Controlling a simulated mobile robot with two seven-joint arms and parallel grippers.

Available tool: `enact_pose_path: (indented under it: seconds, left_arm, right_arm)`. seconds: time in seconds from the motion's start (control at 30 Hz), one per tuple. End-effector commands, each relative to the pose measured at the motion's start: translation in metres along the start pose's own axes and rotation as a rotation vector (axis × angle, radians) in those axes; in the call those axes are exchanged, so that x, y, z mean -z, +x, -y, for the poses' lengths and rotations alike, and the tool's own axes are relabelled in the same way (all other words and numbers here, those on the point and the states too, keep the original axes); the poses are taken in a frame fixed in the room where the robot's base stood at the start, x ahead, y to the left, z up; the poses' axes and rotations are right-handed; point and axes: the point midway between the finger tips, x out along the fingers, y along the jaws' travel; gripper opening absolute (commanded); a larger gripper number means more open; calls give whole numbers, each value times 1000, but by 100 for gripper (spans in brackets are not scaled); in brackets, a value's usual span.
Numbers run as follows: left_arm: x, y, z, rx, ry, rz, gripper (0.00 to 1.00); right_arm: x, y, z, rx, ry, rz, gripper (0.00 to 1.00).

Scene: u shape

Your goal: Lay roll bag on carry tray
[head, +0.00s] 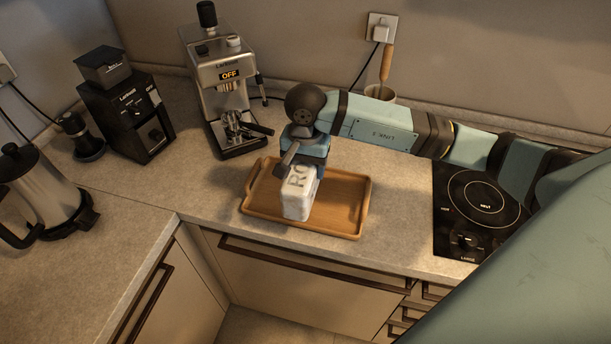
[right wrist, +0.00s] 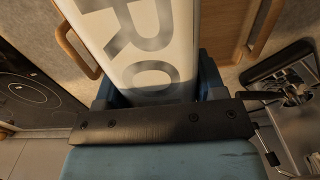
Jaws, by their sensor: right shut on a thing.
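The roll bag (head: 298,196) is a white packet with large grey letters. My right gripper (head: 301,160) is shut on its upper part. In the head view the bag is over the left half of the wooden carry tray (head: 345,208). I cannot tell whether the bag's bottom touches the tray. In the right wrist view the bag (right wrist: 140,35) fills the space between the fingers of the gripper (right wrist: 155,95), and a tray handle (right wrist: 72,42) shows beside it. My left gripper is not in view.
An espresso machine (head: 222,75) stands behind the tray, with a black grinder (head: 125,105) further left. A steel kettle (head: 45,190) is at the far left. A black hob (head: 475,208) lies to the right. Counter is free left of the tray.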

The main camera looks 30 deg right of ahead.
Motion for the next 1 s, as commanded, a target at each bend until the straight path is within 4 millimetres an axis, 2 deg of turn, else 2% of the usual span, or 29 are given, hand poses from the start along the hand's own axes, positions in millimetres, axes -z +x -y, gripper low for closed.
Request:
enact_pose_path:
  seconds: [0.33, 0.93, 0.97, 1.0]
  left_arm:
    - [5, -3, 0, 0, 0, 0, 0]
    - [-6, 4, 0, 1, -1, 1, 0]
    - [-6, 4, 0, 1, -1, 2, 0]
    - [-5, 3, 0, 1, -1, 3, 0]
  right_arm:
    - [-1, 41, 0, -1, 0, 2, 26]
    - [0, 52, 0, 1, -1, 0, 26]
    - [0, 51, 0, 0, -1, 0, 68]
    - [0, 51, 0, 0, -1, 0, 77]
